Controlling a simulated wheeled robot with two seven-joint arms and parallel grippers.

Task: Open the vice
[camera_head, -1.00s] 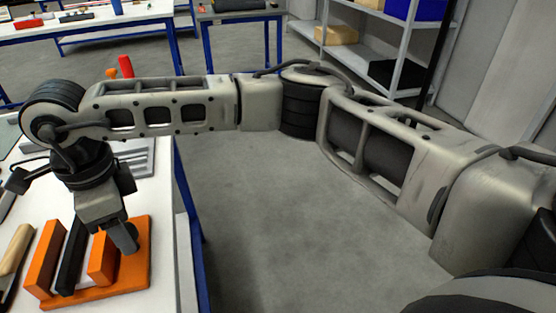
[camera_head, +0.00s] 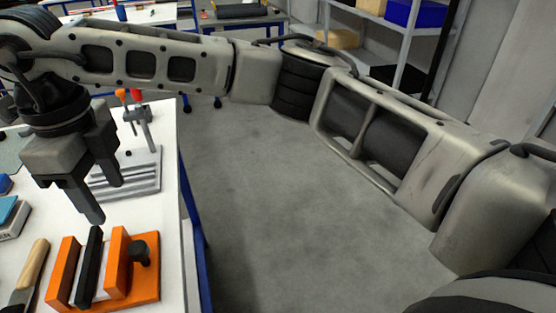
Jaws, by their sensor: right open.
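The orange vice (camera_head: 117,262) sits on the white worktable at the lower left. A dark upright plate (camera_head: 89,266) stands between its two orange jaws, with a narrow light strip beside it. A black knob (camera_head: 139,251) on the vice's right side is in plain view. My right gripper (camera_head: 104,196) points down above and behind the vice, with its fingers apart and nothing between them. It is clear of the knob. My left gripper is out of view.
A grey slotted plate with a small upright grey fixture (camera_head: 140,118) stands behind the vice. A wooden-handled tool (camera_head: 28,276) lies left of it, and a blue-topped block (camera_head: 10,215) farther left. The worktable's right edge is close to the vice; open floor lies beyond.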

